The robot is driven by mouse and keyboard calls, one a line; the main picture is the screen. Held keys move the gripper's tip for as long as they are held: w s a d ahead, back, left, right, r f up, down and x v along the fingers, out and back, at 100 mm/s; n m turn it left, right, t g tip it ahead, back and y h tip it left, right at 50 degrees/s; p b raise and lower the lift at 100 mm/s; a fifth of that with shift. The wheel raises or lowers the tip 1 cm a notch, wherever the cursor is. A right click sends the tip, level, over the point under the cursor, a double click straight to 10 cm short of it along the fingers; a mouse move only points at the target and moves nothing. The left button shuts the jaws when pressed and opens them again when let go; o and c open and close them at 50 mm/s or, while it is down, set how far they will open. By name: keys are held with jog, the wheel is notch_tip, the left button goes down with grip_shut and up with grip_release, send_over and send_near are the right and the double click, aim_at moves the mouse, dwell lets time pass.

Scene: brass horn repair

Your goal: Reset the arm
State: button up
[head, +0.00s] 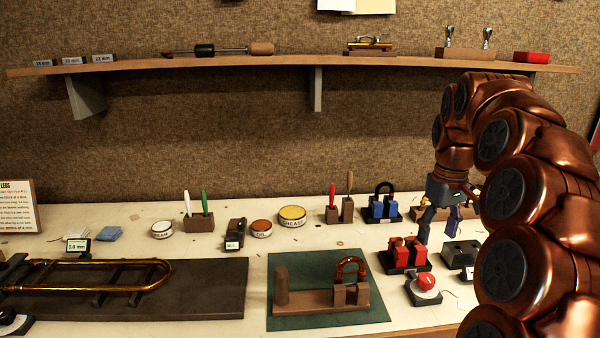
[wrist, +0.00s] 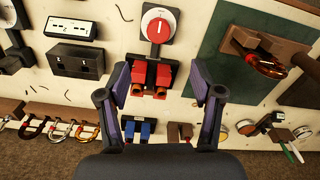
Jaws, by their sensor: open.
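My gripper (head: 438,225) hangs above the right part of the bench in the head view, pointing down. It is open and empty. In the wrist view its two purple-padded fingers stand apart (wrist: 159,88). Between and beyond them are a red block holder (wrist: 151,76) and a blue block holder (wrist: 138,128). In the head view the red holder (head: 404,254) is just left of and below the gripper. The blue holder (head: 381,208) stands farther back, with a dark ring on it. I cannot tell the exact height of the fingers above the bench.
A green mat (head: 290,318) carries a wooden stand with a copper-coloured bow (head: 351,265). A red-knobbed device (head: 426,284) and a dark box (head: 460,252) are near the gripper. A brass slide (head: 150,280) lies at left. A shelf (head: 280,62) runs along the wall above.

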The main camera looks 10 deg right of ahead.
jog(key=s+a+p, duration=0.2)
jog(key=s+a, duration=0.4)
jog(key=a, duration=0.3)
jog(key=s+a+f+g+p, duration=0.1)
jog(key=s+a, duration=0.5)
jog(key=s, duration=0.6)
jog(key=s+a+f+m+p, duration=0.1)
jog(key=s+a+f+p, duration=0.2)
jog(key=s, duration=0.9)
notch_tip(320, 180, down, 3)
jog(key=a, duration=0.2)
jog(key=shift+s+a+f+g, duration=0.2)
jog(key=shift+a+g, duration=0.15)
jog(key=shift+g, duration=0.05)
